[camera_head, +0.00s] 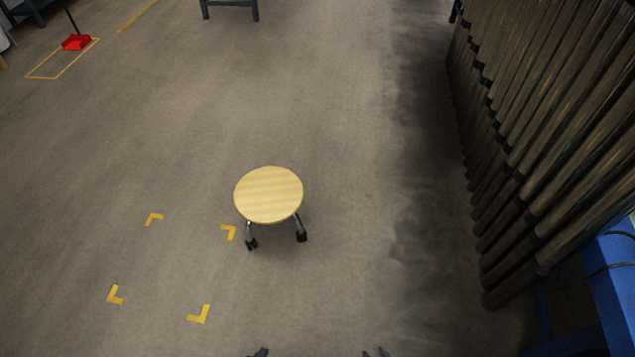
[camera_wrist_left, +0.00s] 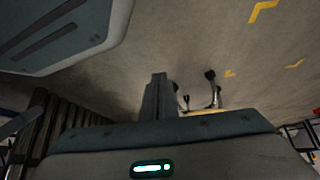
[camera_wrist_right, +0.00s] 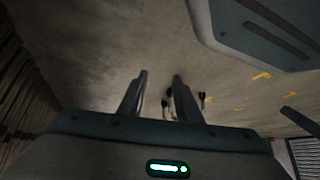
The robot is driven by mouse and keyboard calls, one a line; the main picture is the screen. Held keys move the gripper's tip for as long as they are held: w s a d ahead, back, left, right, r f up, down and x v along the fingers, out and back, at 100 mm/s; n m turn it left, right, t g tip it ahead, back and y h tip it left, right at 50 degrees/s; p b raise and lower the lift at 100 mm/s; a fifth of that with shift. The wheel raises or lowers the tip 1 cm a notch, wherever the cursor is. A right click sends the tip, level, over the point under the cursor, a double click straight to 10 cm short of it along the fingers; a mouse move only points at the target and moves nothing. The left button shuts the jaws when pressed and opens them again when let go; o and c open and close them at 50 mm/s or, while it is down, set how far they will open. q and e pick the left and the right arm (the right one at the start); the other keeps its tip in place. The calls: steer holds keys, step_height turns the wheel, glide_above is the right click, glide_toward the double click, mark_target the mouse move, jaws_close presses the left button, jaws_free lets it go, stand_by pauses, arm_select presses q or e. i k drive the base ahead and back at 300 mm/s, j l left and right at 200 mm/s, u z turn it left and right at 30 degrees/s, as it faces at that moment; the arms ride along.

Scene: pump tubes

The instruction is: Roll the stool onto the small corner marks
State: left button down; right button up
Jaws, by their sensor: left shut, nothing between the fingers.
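The stool (camera_head: 268,195) has a round pale wooden seat and metal legs on dark casters. It stands upright on the floor, right of the yellow corner marks (camera_head: 229,232) and close to the upper right one. The several marks outline a small square of bare floor. My left gripper (camera_head: 259,352) is at the bottom edge, nearer me than the stool and apart from it; its fingers are together in the left wrist view (camera_wrist_left: 159,76). My right gripper (camera_head: 376,352) is also at the bottom edge, with its fingers apart and empty in the right wrist view (camera_wrist_right: 160,76). The stool's legs (camera_wrist_left: 214,90) show partly behind my left gripper.
A rack of long dark tubes (camera_head: 540,130) lines the right side, with a blue frame (camera_head: 612,265) below it. A red dustpan (camera_head: 76,42) lies in a yellow floor outline at the far left. A dark-legged piece of furniture (camera_head: 230,4) stands at the back. The floor around the stool is clear.

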mark_target(269, 196)
steer(key=i+j+z, duration=0.2)
steer(key=i, duration=1.35)
steer(key=l, duration=0.1)
